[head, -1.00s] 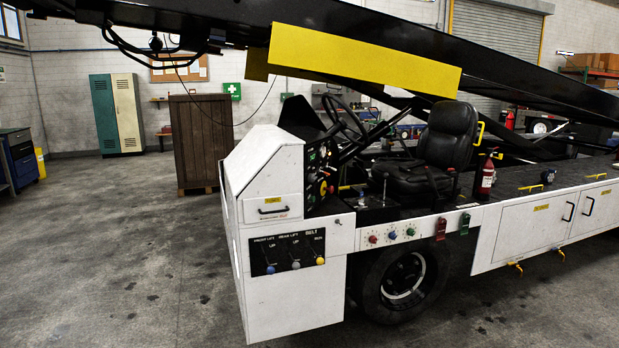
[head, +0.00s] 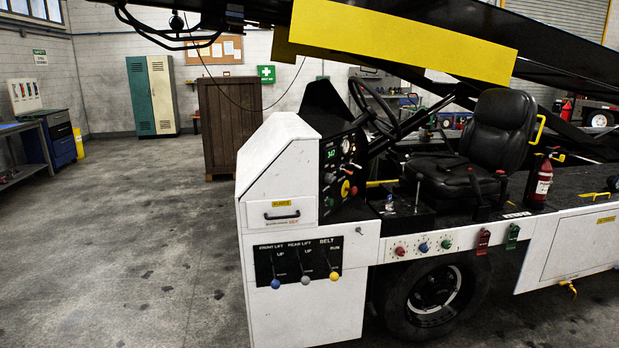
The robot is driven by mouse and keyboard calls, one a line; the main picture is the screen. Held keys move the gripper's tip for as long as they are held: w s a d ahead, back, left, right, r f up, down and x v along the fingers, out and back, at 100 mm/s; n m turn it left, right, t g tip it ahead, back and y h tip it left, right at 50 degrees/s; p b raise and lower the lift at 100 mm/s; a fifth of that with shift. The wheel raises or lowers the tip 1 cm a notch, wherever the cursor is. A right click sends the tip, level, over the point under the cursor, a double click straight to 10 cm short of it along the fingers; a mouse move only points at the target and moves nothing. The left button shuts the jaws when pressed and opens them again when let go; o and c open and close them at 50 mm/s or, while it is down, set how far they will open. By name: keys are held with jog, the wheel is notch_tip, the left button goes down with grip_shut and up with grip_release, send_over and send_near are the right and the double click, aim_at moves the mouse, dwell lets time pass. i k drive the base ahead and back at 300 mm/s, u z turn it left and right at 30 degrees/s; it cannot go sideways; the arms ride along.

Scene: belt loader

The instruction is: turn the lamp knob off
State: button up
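The belt loader's dark dash panel (head: 338,172) faces me beside the steering wheel. It carries a small lit green display (head: 331,154), round gauges (head: 345,146), and red and yellow knobs (head: 348,188). A green knob (head: 329,201) sits low on its left. Which knob is the lamp knob is too small to read. On the front lies a black lever panel (head: 298,262) with blue, grey and yellow lever ends. A white side strip has red, blue and green knobs (head: 423,246). My gripper is not in view.
The white loader body (head: 300,312) stands ahead, with a front wheel (head: 436,299), black seat (head: 478,160) and fire extinguisher (head: 541,182). The yellow-marked boom (head: 400,40) hangs above. Concrete floor (head: 130,260) is clear on the left, before a wooden crate (head: 235,120).

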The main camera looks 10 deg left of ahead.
aim_at(330, 178)
jog(key=u, duration=0.5)
jog(key=i, duration=0.6)
jog(key=u, duration=0.75)
jog(key=i, duration=0.6)
jog(key=u, duration=0.35)
